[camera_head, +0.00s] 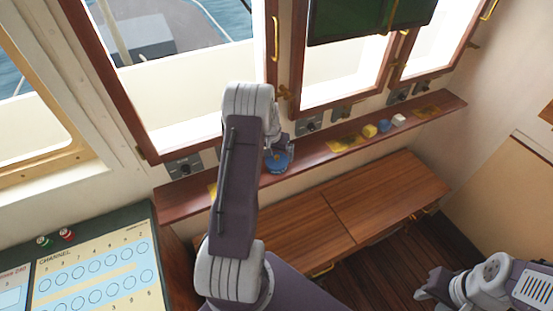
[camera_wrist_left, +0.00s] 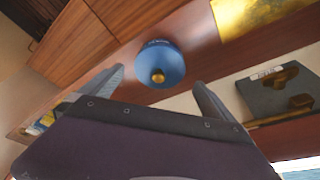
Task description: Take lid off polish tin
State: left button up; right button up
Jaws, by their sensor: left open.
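The polish tin (camera_head: 280,161) is a round blue tin on the wooden shelf under the windows, partly hidden by my left gripper in the head view. In the left wrist view the blue lid (camera_wrist_left: 160,66) faces me, with a small brass knob (camera_wrist_left: 158,76) on it. The lid appears to be on the tin. My left gripper (camera_wrist_left: 160,86) is open, with its two fingers apart on either side below the lid in that view. It holds nothing. My right gripper (camera_head: 424,290) is at the lower right of the head view, away from the shelf, and its jaws are too small to read.
The shelf (camera_head: 300,160) also bears yellow cloths (camera_head: 345,143), a yellow block (camera_head: 370,131), a blue item (camera_head: 384,126) and a white block (camera_head: 399,120). A wooden cabinet top (camera_head: 385,190) below is clear.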

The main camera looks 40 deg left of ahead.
aim_at(276, 157)
pick_arm(q)
jog(key=shift+p+x, duration=0.45)
jog(key=shift+x, duration=1.5)
jog(key=shift+r, duration=0.15)
jog(key=c, duration=1.1)
